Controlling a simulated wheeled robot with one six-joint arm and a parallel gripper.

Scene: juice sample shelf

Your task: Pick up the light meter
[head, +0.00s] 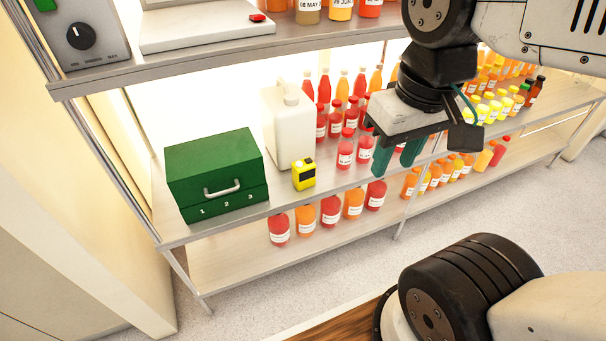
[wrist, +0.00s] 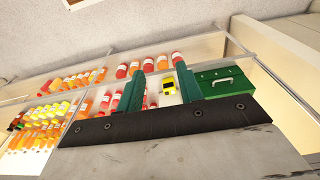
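The light meter is most likely the small yellow device with a dark face (head: 304,174). It stands on the middle shelf near the front edge, between a green box and several juice bottles. In the wrist view the yellow device (wrist: 168,86) shows just beyond and between the fingers, partly beside the right finger. My gripper (head: 398,162) has two green fingers spread apart with nothing between them. It is in front of the shelf, to the right of the yellow device and apart from it. In the wrist view my gripper (wrist: 157,86) also looks open and empty.
The green box (head: 215,172) with a handle stands left of the device. A white jug (head: 288,128) stands right behind it. Red bottles (head: 345,150) stand to its right. The upper shelf (head: 160,65) overhangs. More bottles stand on the lower shelf (head: 240,262).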

